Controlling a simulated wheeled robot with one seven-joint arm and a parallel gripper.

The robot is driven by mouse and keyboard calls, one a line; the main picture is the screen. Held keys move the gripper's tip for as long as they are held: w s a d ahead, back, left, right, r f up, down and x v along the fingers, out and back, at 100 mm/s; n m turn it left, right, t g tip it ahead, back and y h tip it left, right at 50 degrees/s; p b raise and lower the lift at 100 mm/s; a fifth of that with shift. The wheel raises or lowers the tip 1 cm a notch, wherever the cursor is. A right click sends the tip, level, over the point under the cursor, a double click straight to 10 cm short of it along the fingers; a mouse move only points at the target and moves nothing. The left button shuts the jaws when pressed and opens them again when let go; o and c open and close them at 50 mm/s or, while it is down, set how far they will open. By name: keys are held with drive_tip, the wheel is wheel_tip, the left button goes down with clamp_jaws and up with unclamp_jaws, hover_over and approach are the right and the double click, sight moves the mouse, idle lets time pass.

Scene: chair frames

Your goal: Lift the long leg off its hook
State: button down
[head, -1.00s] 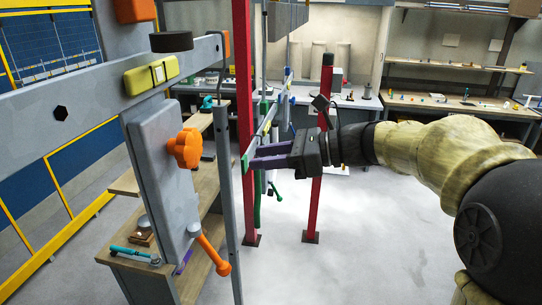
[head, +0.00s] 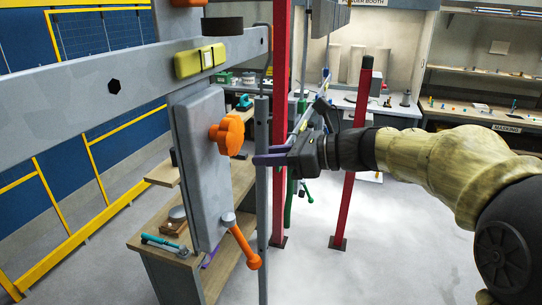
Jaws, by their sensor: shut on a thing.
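The long leg (head: 262,215) is a thin grey upright bar hanging close to vertical in front of the red posts. A thin dark hook (head: 267,72) comes down to its top end from the grey beam. My gripper (head: 262,156) reaches in from the right with purple fingers and is shut on the long leg, a little below its top. The near finger crosses in front of the leg; the far finger is partly hidden. I cannot tell whether the leg's top still bears on the hook.
A grey panel with an orange knob (head: 228,134) and an orange-handled lever (head: 244,247) stands close left of the leg. The grey beam (head: 60,95) runs above. Red posts (head: 353,165) stand behind. A wooden bench (head: 160,246) is below left. Floor at right is clear.

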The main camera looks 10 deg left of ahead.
drive_tip(key=shift+w+r+p, duration=0.1)
drive_tip(key=shift+r+p, duration=0.25)
drive_tip(key=shift+r, duration=0.15)
drive_tip(key=shift+s+r, duration=0.2)
drive_tip(key=shift+w+a+r+p, duration=0.1)
drive_tip(key=shift+r+p, duration=0.45)
drive_tip(key=shift+p, duration=0.15)
idle(0.8)
